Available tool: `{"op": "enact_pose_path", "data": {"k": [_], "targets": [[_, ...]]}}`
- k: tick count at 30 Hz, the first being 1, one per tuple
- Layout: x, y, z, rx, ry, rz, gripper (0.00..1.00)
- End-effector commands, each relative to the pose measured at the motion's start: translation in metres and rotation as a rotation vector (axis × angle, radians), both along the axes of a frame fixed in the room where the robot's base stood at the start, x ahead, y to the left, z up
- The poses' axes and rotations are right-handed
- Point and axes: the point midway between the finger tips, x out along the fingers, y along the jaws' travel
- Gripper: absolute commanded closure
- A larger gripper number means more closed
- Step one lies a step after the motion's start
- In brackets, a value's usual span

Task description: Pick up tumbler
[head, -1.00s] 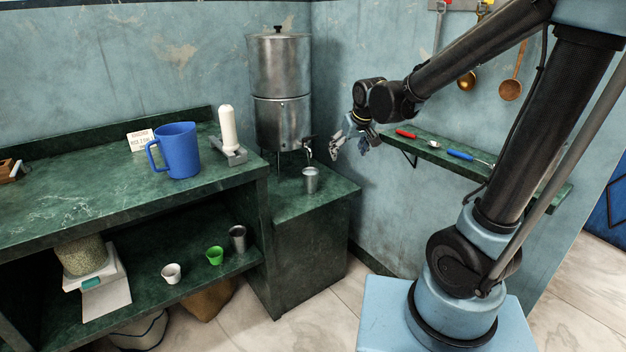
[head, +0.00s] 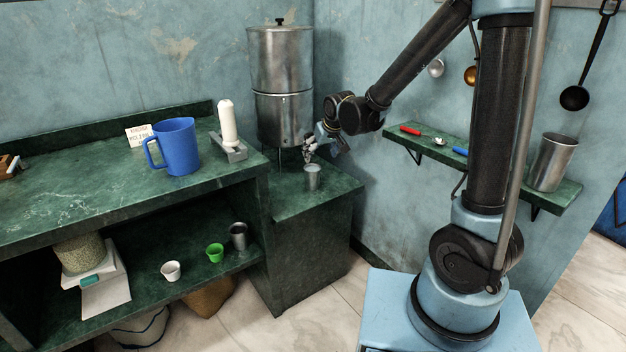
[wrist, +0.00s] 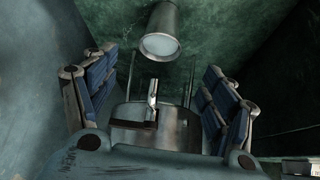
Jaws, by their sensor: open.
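A small metal tumbler (head: 313,178) stands upright on the low green stand, in front of the steel water dispenser (head: 283,70). In the wrist view the tumbler (wrist: 160,22) is at the top centre, with its round opening facing the camera. My gripper (head: 318,148) is just above and slightly right of the tumbler in the head view. In the wrist view my gripper (wrist: 158,98) has its blue-padded fingers wide apart, with nothing held between them. The dispenser's tap (wrist: 152,90) shows between the fingers.
A blue jug (head: 178,148) and a white-handled tool (head: 228,125) stand on the left counter. The shelf below holds a dark metal cup (head: 238,236), a green cup (head: 215,253) and a white cup (head: 171,271). A larger metal cup (head: 552,162) is on the right wall shelf.

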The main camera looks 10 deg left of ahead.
Motion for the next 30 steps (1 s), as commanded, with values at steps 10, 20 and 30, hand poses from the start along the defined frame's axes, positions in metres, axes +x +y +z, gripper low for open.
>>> {"op": "enact_pose_path", "data": {"k": [10,20,30], "targets": [[0.016,0.013,-0.032,0.0,0.0,-0.001,0.23],[0.026,0.021,-0.052,0.0,0.0,0.0,0.23],[0.035,0.028,-0.071,0.0,0.0,0.0,0.23]]}}
